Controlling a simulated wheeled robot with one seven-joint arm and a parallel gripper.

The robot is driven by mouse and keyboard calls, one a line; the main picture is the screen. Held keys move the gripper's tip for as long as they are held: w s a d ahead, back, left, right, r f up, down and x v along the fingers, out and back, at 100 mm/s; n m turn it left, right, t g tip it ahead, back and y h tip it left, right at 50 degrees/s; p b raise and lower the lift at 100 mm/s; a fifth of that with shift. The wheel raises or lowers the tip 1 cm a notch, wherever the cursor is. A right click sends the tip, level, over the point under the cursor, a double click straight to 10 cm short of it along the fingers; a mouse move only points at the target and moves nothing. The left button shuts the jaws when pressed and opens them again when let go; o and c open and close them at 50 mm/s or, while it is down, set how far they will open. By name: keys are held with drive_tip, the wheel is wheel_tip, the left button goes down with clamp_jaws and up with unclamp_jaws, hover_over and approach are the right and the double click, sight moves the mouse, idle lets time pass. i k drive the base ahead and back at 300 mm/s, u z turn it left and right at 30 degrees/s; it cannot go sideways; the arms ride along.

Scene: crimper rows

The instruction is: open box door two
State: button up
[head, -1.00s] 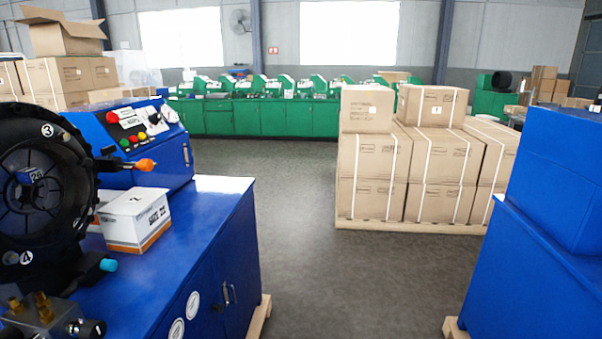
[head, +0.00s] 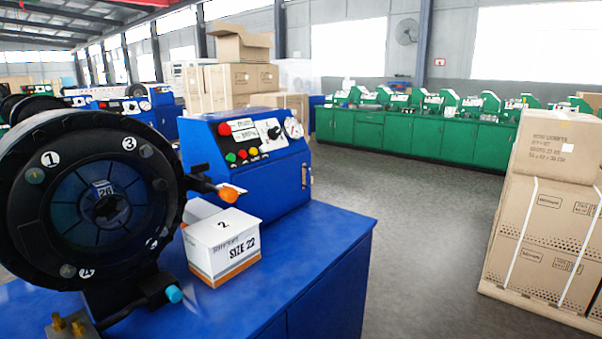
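A small white and orange box (head: 228,250) marked "2" and "SIZE 22" sits on the blue machine bench (head: 325,243), right of the round black crimper head (head: 90,200). Its top lid, bearing the "2", looks shut. Another pale box part (head: 198,211) shows just behind it, partly hidden. Whether this box or a cabinet door is the "box door two" cannot be told from the view. My gripper is not in view.
An orange-tipped lever (head: 228,194) juts out above the box from the crimper. A blue control panel (head: 250,150) stands behind. Stacked cartons (head: 545,220) stand at the right; grey floor (head: 430,240) between is clear.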

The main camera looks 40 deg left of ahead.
sight(276, 188)
drive_tip(key=u, duration=0.45)
drive_tip(key=i, duration=1.15)
drive_tip(key=u, duration=0.65)
drive_tip(key=i, duration=0.5)
drive_tip(key=u, duration=0.2)
